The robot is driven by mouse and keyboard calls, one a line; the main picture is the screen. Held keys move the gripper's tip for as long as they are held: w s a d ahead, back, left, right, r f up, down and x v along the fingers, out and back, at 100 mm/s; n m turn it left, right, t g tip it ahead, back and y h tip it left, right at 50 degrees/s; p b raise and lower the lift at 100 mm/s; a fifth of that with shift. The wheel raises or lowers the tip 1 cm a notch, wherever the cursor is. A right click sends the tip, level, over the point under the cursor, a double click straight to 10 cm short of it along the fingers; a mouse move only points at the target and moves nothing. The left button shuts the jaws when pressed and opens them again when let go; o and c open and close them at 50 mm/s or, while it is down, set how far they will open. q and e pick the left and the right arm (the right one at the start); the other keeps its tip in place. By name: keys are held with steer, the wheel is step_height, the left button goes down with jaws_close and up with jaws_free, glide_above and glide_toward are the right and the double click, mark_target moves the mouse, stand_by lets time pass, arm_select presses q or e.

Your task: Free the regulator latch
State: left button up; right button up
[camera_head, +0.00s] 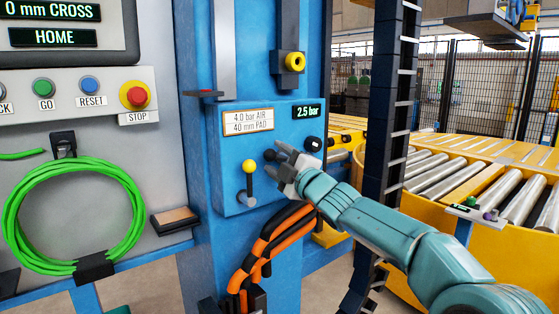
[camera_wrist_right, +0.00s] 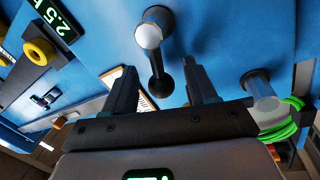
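The blue regulator panel (camera_head: 284,180) carries a 2.5 bar display (camera_head: 307,112), a black knob (camera_head: 313,144) and a lever with a yellow ball (camera_head: 248,166). A dark ball (camera_head: 270,155) shows at the tips of my right gripper (camera_head: 281,163). In the right wrist view my right gripper (camera_wrist_right: 163,88) has its two fingers apart. A black stem with a rounded end (camera_wrist_right: 160,86) lies between and beyond them, below a knob with a pale cap (camera_wrist_right: 149,36). I cannot tell whether the fingers touch it. Which part is the latch is not marked. My left gripper is not in view.
A black-and-orange cable bundle (camera_head: 268,245) hangs below the panel. A yellow ring (camera_head: 294,62) sits above it. Left are a green hose coil (camera_head: 18,207) and a red stop button (camera_head: 136,96). A dark cable chain (camera_head: 387,130) and roller conveyor (camera_head: 440,180) are right.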

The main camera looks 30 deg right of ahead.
steer(key=s+f+b, duration=0.3)
steer(key=s, duration=1.3)
steer(key=shift+d+b, duration=0.15)
steer(key=shift+b, duration=0.15)
